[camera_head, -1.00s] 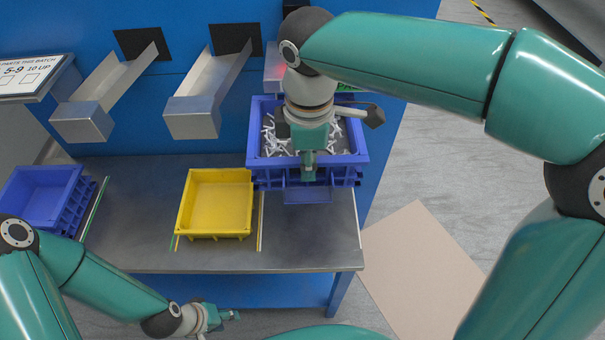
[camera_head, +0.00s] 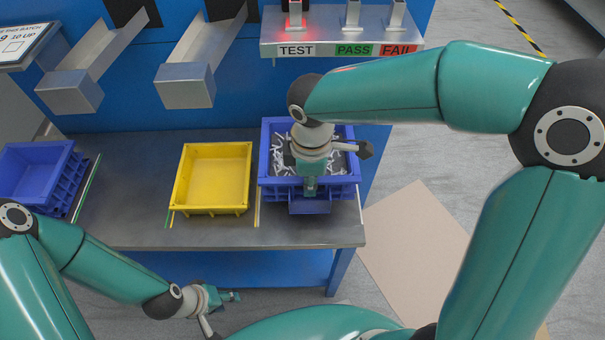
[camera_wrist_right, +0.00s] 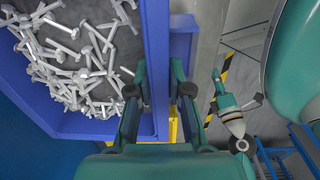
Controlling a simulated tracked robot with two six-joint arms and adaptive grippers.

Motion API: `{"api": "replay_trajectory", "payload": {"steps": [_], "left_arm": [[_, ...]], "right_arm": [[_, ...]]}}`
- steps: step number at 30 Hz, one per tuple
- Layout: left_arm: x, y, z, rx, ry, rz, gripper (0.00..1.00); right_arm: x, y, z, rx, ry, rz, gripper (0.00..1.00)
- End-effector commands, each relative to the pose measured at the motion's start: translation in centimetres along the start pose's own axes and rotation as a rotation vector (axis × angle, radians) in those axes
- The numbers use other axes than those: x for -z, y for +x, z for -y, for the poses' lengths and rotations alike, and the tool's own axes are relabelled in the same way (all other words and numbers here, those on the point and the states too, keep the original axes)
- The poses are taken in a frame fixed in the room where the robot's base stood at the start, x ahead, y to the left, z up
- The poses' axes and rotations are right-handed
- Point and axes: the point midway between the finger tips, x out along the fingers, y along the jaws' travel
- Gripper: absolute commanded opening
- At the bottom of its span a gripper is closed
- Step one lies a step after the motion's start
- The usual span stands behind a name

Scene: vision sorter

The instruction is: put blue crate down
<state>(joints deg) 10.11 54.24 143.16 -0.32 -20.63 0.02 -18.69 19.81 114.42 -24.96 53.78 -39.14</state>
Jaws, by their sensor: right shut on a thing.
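The blue crate (camera_head: 348,177) with many silvery bolts in it is at the right end of the grey bench, right of the yellow crate. My right gripper (camera_head: 310,190) is shut on its front wall. In the right wrist view the fingers (camera_wrist_right: 160,100) clasp the wall of the blue crate (camera_wrist_right: 60,120), with bolts inside. The crate looks level; I cannot tell whether its base touches the bench. My left gripper (camera_head: 232,297) hangs empty below the bench's front edge; its finger gap is too small to tell.
A yellow empty crate (camera_head: 210,208) stands mid-bench. Another blue crate (camera_head: 30,170) is at the left end. Two metal chutes (camera_head: 185,85) hang above the bench (camera_head: 130,215). A shelf labelled TEST, PASS and FAIL (camera_head: 335,50) is behind my right arm.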

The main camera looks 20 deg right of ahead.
Motion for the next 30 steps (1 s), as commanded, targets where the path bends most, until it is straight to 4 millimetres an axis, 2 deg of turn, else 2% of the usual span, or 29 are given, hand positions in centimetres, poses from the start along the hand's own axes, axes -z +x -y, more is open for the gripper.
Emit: {"api": "replay_trajectory", "payload": {"steps": [7, 18, 19, 23, 30], "left_arm": [[0.0, 0.7, 0.2, 0.000, 0.000, 0.000, 0.40], [0.0, 0.7, 0.3, 0.000, 0.000, 0.000, 0.40], [0.0, 0.8, 0.3, 0.000, 0.000, 0.000, 0.40], [0.0, 0.7, 0.3, 0.000, 0.000, 0.000, 0.40], [0.0, 0.7, 0.3, 0.000, 0.000, 0.000, 0.40]], "right_arm": [[0.0, 2.9, -0.1, -0.004, 0.000, -0.002, 0.00], [0.1, 3.1, -0.1, -0.006, 0.000, -0.003, 0.00], [0.0, 3.4, 0.1, 0.001, 0.000, 0.001, 0.20], [0.0, 3.4, 0.1, 0.001, 0.000, 0.000, 0.42], [0.0, 3.4, 0.1, 0.001, -0.001, 0.000, 0.44]]}}
